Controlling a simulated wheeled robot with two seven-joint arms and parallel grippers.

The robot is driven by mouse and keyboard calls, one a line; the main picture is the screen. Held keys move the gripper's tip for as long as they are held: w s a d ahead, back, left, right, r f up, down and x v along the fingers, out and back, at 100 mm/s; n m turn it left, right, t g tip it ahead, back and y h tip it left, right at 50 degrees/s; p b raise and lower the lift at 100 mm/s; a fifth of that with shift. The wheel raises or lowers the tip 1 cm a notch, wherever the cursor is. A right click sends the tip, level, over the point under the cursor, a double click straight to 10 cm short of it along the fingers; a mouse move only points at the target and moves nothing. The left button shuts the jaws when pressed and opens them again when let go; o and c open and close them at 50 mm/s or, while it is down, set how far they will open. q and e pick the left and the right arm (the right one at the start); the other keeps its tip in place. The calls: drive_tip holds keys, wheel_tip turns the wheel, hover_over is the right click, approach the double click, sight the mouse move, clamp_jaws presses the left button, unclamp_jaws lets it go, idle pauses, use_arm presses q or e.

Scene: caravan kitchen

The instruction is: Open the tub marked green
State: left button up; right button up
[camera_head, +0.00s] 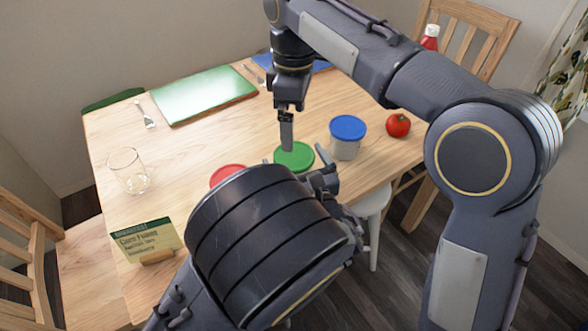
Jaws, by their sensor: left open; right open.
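The tub marked green shows as a round green lid (295,154) near the front edge of the table. Its body is hidden behind my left arm and gripper. My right gripper (287,146) points down from above, its fingertips at the far left part of the green lid; I cannot tell whether they touch it. Its fingers overlap in this view. My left gripper (304,167) is low at the near side of the green tub, mostly hidden by my own arm. It is open, with a finger showing at the right of the tub.
A blue-lidded tub (347,137) stands close to the right, with a tomato (397,125) beyond it. A red lid (228,174) is to the left, partly hidden. A glass (128,171), a sign card (148,241) and a green board (205,95) are on the table (190,150).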

use_arm(q)
drive_tip(key=c, duration=1.3)
drive_tip(key=o, duration=1.3)
